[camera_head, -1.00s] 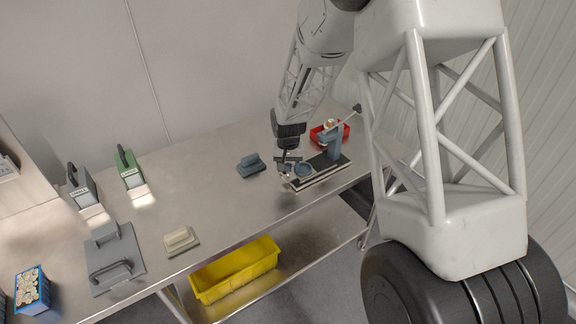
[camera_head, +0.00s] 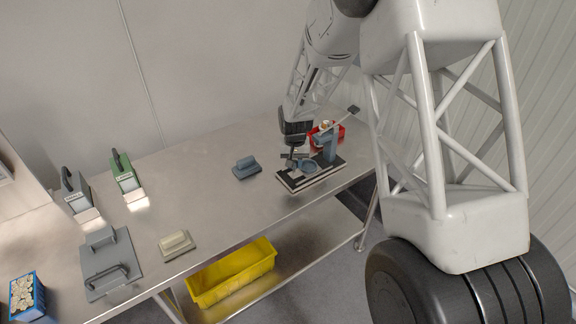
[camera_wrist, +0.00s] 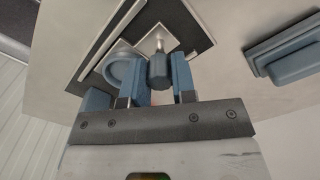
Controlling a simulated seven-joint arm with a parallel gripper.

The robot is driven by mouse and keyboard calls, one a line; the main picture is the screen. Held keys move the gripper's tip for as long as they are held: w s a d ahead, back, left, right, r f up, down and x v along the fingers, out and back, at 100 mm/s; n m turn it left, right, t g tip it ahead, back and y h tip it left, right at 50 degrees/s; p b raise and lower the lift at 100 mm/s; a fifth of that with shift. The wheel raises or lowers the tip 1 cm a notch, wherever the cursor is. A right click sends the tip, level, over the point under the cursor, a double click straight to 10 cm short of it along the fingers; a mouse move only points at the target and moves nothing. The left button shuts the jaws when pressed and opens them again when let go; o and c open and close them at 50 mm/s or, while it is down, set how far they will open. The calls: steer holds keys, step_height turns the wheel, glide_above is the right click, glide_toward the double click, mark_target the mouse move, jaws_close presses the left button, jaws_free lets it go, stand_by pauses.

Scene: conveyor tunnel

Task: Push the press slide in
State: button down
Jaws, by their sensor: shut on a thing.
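The press (camera_head: 330,145) stands on the right part of the steel table, with a blue-grey column, a lever with a dark knob and a dark base. Its slide (camera_head: 304,168), with a blue-grey ring, lies at the front left of the column. My gripper (camera_head: 293,158) reaches down to the slide's left side. In the wrist view, my gripper (camera_wrist: 158,80) has its two blue-grey fingers closed around a dark knob (camera_wrist: 158,70) on a short metal stem. The ring (camera_wrist: 122,70) shows just left of the knob, partly hidden by a finger. How far the slide is in is hard to tell.
A red bin (camera_head: 338,131) stands behind the press. A blue-grey block (camera_head: 246,168) lies left of it. A yellow bin (camera_head: 232,275) sits below.

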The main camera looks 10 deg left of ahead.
steer(key=shift+w, duration=0.1)
steer(key=c, duration=0.9)
jaws_free()
steer(key=shift+r, duration=0.15)
steer(key=shift+r, duration=3.8)
